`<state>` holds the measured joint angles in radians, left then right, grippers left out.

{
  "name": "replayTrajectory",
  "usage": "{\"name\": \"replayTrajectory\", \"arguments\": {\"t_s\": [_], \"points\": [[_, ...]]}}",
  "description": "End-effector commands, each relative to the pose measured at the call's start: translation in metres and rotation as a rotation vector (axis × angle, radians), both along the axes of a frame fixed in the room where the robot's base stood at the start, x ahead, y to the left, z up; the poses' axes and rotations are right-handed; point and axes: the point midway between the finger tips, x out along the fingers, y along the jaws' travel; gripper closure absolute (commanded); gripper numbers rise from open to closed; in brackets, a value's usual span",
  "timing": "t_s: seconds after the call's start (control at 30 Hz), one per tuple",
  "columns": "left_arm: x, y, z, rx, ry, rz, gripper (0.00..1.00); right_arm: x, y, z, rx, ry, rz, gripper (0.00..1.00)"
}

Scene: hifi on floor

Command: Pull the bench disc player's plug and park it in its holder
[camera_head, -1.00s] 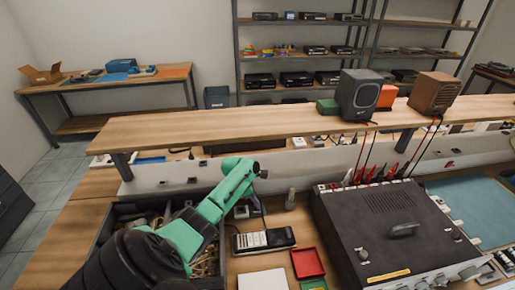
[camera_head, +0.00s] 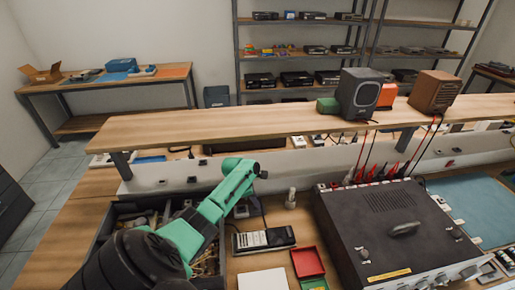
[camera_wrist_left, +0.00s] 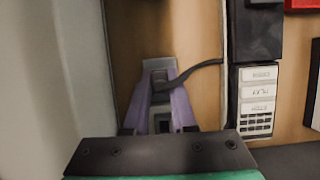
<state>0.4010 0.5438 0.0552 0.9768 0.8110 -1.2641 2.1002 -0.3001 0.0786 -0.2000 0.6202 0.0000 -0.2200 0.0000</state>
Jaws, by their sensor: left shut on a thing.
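The bench disc player (camera_head: 263,239) is a dark flat unit with a white label panel on the bench; its white button labels show in the left wrist view (camera_wrist_left: 257,100). My left gripper (camera_wrist_left: 160,84) points down between the player and the wall strip, with its fingers closed around the plug (camera_wrist_left: 161,96). A black cable runs from the plug right toward the player. A grey block shows around the fingertips; I cannot tell whether it is the holder or whether the plug touches it. In the head view my green left arm hides most of the fingers. My right gripper is not in view.
A large dark instrument (camera_head: 392,228) with red leads stands at the right. A red tray (camera_head: 307,263) lies beside the player. A small pale upright object (camera_head: 290,199) stands behind. A wooden shelf (camera_head: 290,127) crosses above the bench. A box of parts lies under my left arm.

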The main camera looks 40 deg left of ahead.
Motion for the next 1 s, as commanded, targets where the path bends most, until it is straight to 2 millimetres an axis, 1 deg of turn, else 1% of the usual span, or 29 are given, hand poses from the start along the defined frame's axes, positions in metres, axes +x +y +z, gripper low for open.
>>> {"name": "replayTrajectory", "arguments": {"t_s": [0.07,0.1,0.17,0.2,0.47,0.57,0.67,0.73,0.83,1.0], "points": [[0.0,0.0,0.0,0.0,0.0,0.0,1.0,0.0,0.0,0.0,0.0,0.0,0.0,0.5],[0.0,0.0,0.0,0.0,0.0,0.0,0.68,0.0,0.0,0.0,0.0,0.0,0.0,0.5],[0.0,0.0,0.0,0.0,0.0,0.0,0.45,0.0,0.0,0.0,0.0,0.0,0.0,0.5],[0.0,0.0,0.0,0.0,0.0,0.0,0.41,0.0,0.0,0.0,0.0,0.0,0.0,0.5],[0.0,0.0,0.0,0.0,0.0,0.0,0.41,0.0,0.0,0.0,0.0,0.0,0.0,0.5],[-0.001,0.001,0.005,0.0,-0.001,0.0,0.41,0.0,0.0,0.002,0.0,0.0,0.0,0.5],[-0.006,0.004,0.019,0.0,-0.001,0.0,0.41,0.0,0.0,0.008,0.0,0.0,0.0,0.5],[-0.01,0.008,0.034,0.003,-0.002,-0.001,0.41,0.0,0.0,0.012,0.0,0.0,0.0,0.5],[-0.018,0.014,0.056,0.003,-0.002,0.0,0.41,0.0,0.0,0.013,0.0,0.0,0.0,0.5],[-0.031,0.024,0.094,0.002,-0.003,0.0,0.41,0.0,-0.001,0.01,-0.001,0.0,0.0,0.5]]}}
